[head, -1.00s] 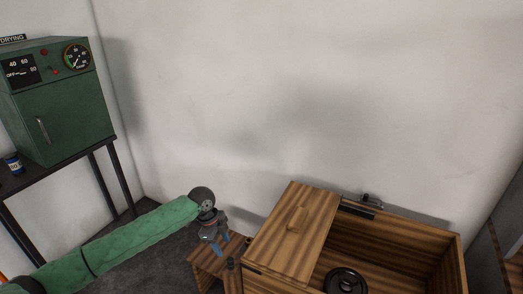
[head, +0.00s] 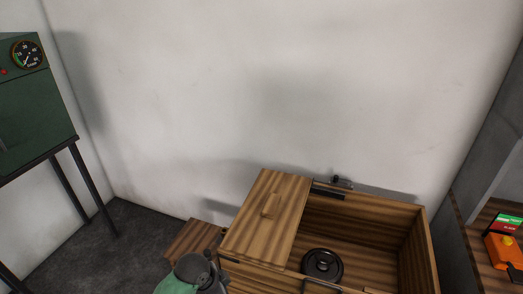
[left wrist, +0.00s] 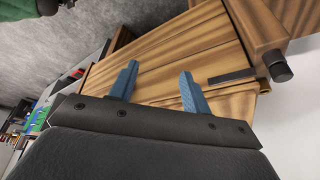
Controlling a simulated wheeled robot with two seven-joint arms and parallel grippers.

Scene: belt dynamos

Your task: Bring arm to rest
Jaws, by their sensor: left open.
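My left arm (head: 178,284) comes in at the bottom of the head view, its green sleeve and grey wrist low beside the wooden box. The fingers are hidden there. In the left wrist view my left gripper (left wrist: 157,85) is open, its two blue fingers apart with nothing between them. Wood-grained panels (left wrist: 165,60) lie beyond the fingers. My right gripper is not in view.
A wooden box (head: 412,262) with a partly covering lid (head: 285,220) holds a round black disc (head: 322,265). A small wooden block (head: 192,238) stands left of it. A green cabinet (head: 35,105) is at left, an orange device (head: 503,250) at right. Floor between is clear.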

